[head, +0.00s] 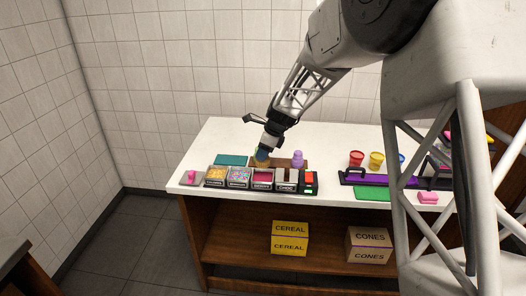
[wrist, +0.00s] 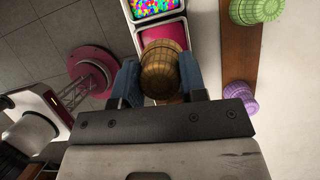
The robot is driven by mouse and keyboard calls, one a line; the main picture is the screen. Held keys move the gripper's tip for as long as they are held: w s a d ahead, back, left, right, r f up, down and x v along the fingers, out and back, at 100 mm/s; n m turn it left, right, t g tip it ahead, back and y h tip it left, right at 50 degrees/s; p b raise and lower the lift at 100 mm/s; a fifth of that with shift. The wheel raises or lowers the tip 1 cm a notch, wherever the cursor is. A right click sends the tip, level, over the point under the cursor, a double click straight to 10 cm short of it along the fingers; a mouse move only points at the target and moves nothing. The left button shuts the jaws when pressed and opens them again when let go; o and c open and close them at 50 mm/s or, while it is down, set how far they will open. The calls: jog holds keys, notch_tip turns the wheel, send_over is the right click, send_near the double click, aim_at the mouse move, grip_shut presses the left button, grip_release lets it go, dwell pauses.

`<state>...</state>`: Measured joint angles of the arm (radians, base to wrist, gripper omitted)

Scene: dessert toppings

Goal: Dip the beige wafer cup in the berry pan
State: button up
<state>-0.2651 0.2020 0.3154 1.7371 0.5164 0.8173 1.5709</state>
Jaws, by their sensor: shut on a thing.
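My gripper (wrist: 158,78) is shut on the beige wafer cup (wrist: 160,72), which looks golden brown and ribbed between the blue fingers in the wrist view. The berry pan (wrist: 164,31), with red filling and a pale rim, shows just beyond and beneath the cup. In the head view my gripper (head: 263,157) is at the back edge of the pan row, by the berry pan (head: 262,178). The cup hides part of the filling. I cannot tell whether the cup touches it.
A sprinkle pan (wrist: 152,7) adjoins the berry pan. A yellow-filled pan (head: 215,174) and a dark device (head: 309,182) stand along the row. A purple cup (wrist: 240,97) and a green cup (wrist: 265,9) stand on the brown board (wrist: 239,55). The white counter (head: 228,138) behind is clear.

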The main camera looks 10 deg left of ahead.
aim_at(263, 164)
jog(key=shift+f, duration=2.65)
jog(key=shift+f, duration=1.1)
jog(key=shift+r, duration=0.25)
jog(key=shift+r, duration=0.7)
jog(key=shift+r, duration=0.7)
jog(key=shift+r, duration=0.3)
jog(key=shift+r, duration=0.1)
dwell(0.4)
jog(key=shift+r, duration=2.2)
